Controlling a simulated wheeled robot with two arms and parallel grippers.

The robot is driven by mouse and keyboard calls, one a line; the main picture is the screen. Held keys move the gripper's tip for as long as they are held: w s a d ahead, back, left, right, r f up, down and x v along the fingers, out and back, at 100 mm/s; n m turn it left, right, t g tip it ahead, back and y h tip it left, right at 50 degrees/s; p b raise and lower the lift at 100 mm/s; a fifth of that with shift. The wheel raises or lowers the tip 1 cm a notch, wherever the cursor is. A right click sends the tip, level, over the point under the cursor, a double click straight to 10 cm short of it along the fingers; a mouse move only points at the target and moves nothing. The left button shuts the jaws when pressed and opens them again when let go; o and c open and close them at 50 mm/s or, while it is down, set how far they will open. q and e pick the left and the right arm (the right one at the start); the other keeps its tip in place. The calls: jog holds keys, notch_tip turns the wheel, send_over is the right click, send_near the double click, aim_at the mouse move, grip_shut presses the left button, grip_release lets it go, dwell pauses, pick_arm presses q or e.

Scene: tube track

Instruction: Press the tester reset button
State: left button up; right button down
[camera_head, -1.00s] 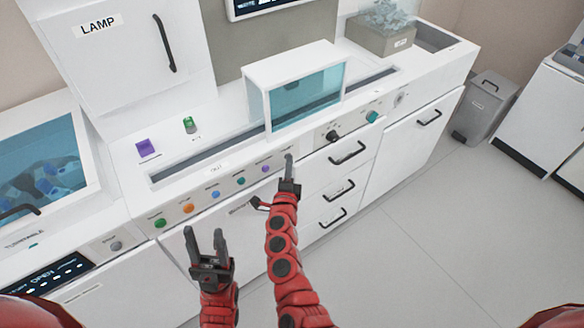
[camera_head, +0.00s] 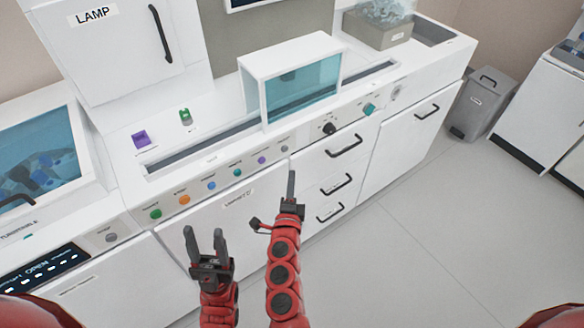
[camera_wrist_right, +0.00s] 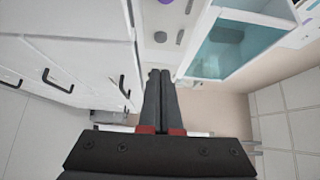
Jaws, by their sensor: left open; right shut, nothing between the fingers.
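A row of small round buttons runs along the front panel (camera_head: 205,190) of the white counter. They are green (camera_head: 155,214), orange (camera_head: 184,199), blue (camera_head: 211,186), teal (camera_head: 237,172), purple (camera_head: 262,160) and grey (camera_head: 284,149). Their labels are too small to read, so I cannot tell which is the tester reset. My right gripper (camera_head: 291,173) is shut and empty, its tips just below the grey button in the picture, seemingly apart from it. In the right wrist view the grey button (camera_wrist_right: 160,37) lies beyond the shut fingers. My left gripper (camera_head: 205,231) is open and empty before the lower cabinet.
A glass-fronted white housing (camera_head: 290,50) stands over a long slot in the counter. A black knob (camera_head: 329,129) and a teal knob (camera_head: 369,109) sit right of the buttons. Drawers with black handles (camera_head: 344,147) are below. The floor (camera_head: 430,235) at the right is clear.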

jog(key=s, duration=0.3)
jog(key=shift+s+d, duration=0.1)
jog(key=shift+s, duration=0.25)
jog(key=shift+r, duration=0.1)
dwell(0.3)
